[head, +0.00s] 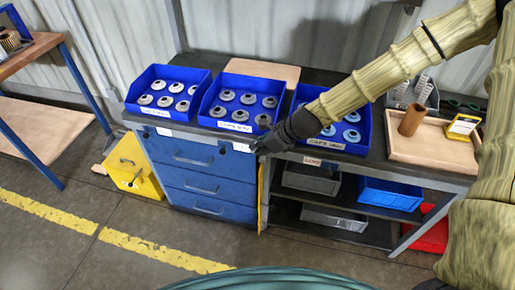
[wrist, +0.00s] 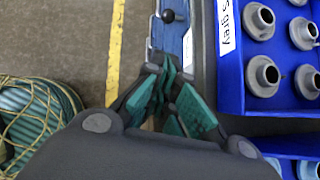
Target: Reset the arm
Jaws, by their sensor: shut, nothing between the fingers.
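My arm reaches in from the right in the head view. My gripper (head: 262,148) is in front of the bench, at the front edge near the middle and right blue bins. In the wrist view, the gripper's teal-padded fingers (wrist: 170,90) are shut with nothing between them. The left blue bin (head: 131,107), middle blue bin (head: 205,121) and right blue bin (head: 363,128) stand on the bench and hold round caps. My forearm and gripper hide part of the right bin. The gray-labelled bin (wrist: 231,90) lies right of the fingers in the wrist view.
A wooden tray (head: 435,153) with a brown cylinder (head: 411,120) and a yellow-framed item (head: 463,127) sits at the bench's right. Below are blue drawers (head: 195,170) and shelf bins. A yellow box (head: 130,168) stands on the floor at left.

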